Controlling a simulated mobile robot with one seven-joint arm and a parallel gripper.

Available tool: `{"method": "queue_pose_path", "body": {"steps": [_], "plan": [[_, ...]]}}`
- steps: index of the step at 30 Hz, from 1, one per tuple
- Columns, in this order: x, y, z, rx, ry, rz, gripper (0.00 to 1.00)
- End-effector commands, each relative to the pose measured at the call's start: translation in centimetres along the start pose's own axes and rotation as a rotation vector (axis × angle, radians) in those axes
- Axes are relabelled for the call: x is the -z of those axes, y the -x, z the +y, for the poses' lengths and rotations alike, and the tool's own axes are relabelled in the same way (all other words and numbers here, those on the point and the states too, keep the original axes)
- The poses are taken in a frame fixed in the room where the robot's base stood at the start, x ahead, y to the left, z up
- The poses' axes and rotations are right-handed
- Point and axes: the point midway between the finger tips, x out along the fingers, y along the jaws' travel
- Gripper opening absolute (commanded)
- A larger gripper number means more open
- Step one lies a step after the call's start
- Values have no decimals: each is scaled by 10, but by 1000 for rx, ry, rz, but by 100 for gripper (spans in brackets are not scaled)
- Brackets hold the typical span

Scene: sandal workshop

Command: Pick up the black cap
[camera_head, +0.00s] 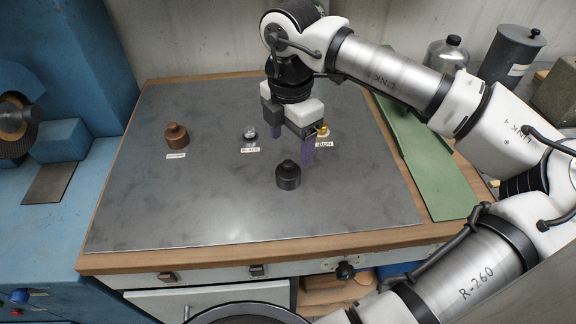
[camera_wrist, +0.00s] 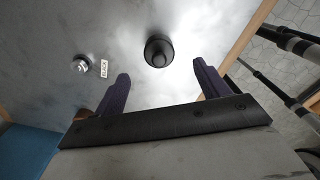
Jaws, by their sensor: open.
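The black cap (camera_head: 288,176) stands upright on the grey metal sheet on the table, a wide round base with a narrower knob on top. In the wrist view the black cap (camera_wrist: 158,52) lies ahead of the fingertips, between their lines and nearer the right finger. My gripper (camera_head: 292,145) hangs over the table just behind the cap, its purple fingers apart and nothing between them. The wrist view also shows my gripper (camera_wrist: 160,75) with both fingers spread. The cap is apart from the fingers in the wrist view.
A brown cap-like piece (camera_head: 176,135), a small silver piece (camera_head: 250,135) and a gold piece (camera_head: 323,131) stand on the sheet (camera_head: 210,205), with labels nearby. A green plate (camera_head: 432,170) lies along the right edge. Blue machinery (camera_head: 75,205) stands left. The sheet's front is clear.

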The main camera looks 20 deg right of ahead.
Motion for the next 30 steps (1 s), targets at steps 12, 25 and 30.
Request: {"method": "queue_pose_path", "body": {"steps": [12, 25, 30], "plan": [[2, -44, 1, -2, 3, 4, 74], [4, -90, 1, -2, 2, 1, 74], [4, -90, 1, -2, 2, 1, 73]]}}
